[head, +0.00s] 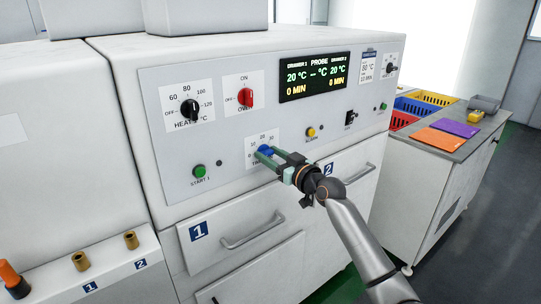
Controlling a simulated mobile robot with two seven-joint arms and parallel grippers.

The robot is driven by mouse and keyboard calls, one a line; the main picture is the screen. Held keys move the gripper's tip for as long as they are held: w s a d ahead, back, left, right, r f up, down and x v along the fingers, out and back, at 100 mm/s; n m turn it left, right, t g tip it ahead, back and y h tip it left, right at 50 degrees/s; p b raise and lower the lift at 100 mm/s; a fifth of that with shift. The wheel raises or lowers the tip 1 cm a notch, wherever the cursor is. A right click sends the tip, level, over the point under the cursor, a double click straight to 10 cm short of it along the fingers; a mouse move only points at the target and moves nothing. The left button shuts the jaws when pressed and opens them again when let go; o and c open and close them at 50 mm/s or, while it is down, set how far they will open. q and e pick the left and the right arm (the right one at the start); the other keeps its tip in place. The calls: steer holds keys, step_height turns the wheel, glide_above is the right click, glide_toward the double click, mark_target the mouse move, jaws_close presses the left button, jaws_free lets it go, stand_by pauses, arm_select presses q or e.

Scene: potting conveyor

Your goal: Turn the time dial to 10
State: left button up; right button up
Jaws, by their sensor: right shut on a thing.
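The time dial (266,149) is a small blue knob on the lower middle of the machine's front panel. Its scale (263,136) shows 10, 20 and 30 around the top. My right gripper (266,153) is at the dial, with its green fingers shut on the blue knob. The fingers hide the lower part of the scale and most of the knob, so I cannot read its setting. The display (313,77) shows 20 °C and 0 MIN for both drawers. My left gripper is not in view.
A black heat dial (190,109), a red on/off knob (246,97), a green start button (199,171) and a yellow alarm button (310,132) surround the dial. Drawer handles (252,232) stick out below. Coloured trays (430,98) stand on a side table at right.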

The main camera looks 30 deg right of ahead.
jaws_close()
steer(key=m+p, duration=0.2)
steer(key=m, duration=0.1)
steer(key=shift+d+r+m, duration=0.1)
steer(key=shift+m, duration=0.3)
steer(key=m+p, duration=0.1)
steer(key=m, duration=0.3)
steer(key=shift+m+p, duration=0.3)
steer(key=shift+m, duration=0.1)
stand_by(0.4)
steer(key=o, duration=0.7)
jaws_free()
steer(key=shift+o, duration=0.2)
steer(key=shift+s, duration=0.1)
